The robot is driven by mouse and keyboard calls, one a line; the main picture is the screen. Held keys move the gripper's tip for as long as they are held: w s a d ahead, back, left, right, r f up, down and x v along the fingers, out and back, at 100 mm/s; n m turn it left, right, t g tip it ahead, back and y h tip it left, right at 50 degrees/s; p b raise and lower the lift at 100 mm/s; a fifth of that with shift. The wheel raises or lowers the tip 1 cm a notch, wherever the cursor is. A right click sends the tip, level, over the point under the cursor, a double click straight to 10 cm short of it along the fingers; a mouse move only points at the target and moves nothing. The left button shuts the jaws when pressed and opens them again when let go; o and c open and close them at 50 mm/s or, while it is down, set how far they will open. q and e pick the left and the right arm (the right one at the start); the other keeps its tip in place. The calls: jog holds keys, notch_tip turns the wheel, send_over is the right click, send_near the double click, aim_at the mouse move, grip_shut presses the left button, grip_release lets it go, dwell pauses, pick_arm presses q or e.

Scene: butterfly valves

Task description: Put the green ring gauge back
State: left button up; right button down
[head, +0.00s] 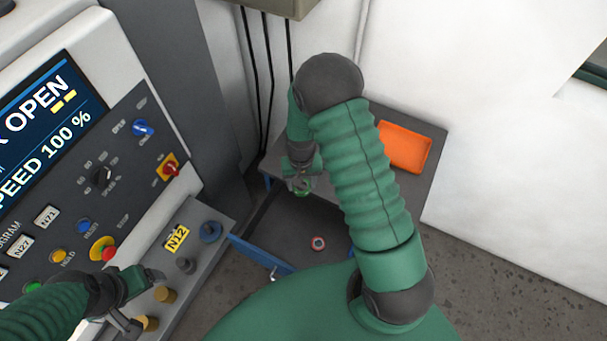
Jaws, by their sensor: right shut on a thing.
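My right gripper (301,180) reaches down from my bent green arm and is shut on the green ring gauge (302,191). The gauge is small and partly hidden by the fingers. It is above the dark open drawer or tray (285,233), near its back edge; I cannot tell whether it touches anything below. My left gripper (148,301) is at the lower left, in front of the control panel, with its fingers apart and nothing between them.
A small red-rimmed ring (319,243) lies in the dark drawer. An orange tray (405,150) sits on the grey bench top (432,187) at the right. The control panel (110,185) with knobs fills the left side. A blue edge (260,254) borders the drawer.

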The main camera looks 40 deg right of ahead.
jog(key=a+f+n+b, duration=0.3)
jog(key=f+b, duration=0.5)
jog(key=a+f+n+b, duration=0.2)
jog(key=a+f+b, duration=0.1)
jog(key=f+b, duration=0.45)
jog(key=n+b, duration=0.4)
jog(key=b, duration=0.4)
send_near(281, 237)
notch_tip(281, 237, down, 6)
jog(key=shift+s+d+f, duration=0.1)
jog(key=shift+f, duration=0.2)
jog(key=shift+f, duration=0.1)
jog(key=c, duration=0.6)
grip_release()
jog(key=shift+o, duration=0.2)
